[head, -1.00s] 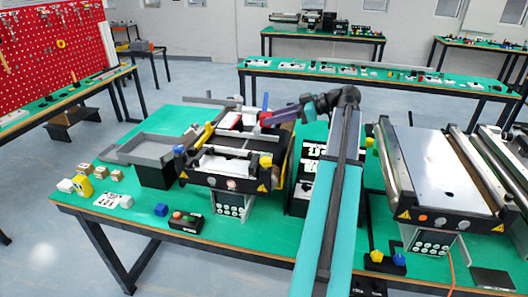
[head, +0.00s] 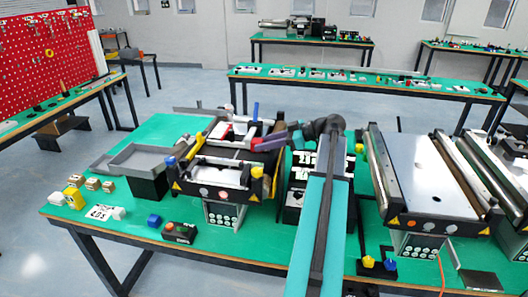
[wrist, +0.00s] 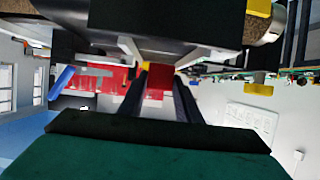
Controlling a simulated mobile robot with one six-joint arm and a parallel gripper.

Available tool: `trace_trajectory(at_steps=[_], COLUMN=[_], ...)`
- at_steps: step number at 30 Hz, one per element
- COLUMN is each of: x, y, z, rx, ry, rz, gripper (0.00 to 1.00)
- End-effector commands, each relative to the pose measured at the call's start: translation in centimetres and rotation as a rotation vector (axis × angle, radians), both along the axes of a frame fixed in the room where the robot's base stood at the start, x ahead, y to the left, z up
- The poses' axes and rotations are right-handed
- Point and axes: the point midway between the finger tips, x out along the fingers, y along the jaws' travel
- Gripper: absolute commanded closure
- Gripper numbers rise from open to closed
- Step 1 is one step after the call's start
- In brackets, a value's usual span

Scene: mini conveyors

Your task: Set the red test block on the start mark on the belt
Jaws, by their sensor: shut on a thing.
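My gripper (head: 262,143) reaches in from the right over the far right part of the left mini conveyor (head: 222,192). In the wrist view, its two dark fingers (wrist: 158,92) are shut on the red test block (wrist: 156,82). The block is small and hard to make out in the head view. The pale belt surface (head: 210,172) shows between the conveyor's dark side rails. I cannot make out the start mark, or whether the block touches the belt.
A blue post (head: 256,110) and yellow parts stand close around my gripper. A grey tray (head: 140,158) is left of the conveyor. Several small blocks and a button box (head: 180,233) lie in front. A wider conveyor (head: 425,180) stands at the right.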

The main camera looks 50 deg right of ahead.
Motion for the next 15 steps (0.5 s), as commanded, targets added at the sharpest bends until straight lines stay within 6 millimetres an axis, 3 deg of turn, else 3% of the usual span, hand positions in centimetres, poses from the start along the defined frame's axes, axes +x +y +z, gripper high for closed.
trace_trajectory(at_steps=[9,15], x=[0.0,0.0], y=[0.1,0.1], z=[-0.1,-1.5], rx=[0.0,0.002], ry=[0.0,0.001], rz=[0.001,0.001], gripper=[0.96,0.96])
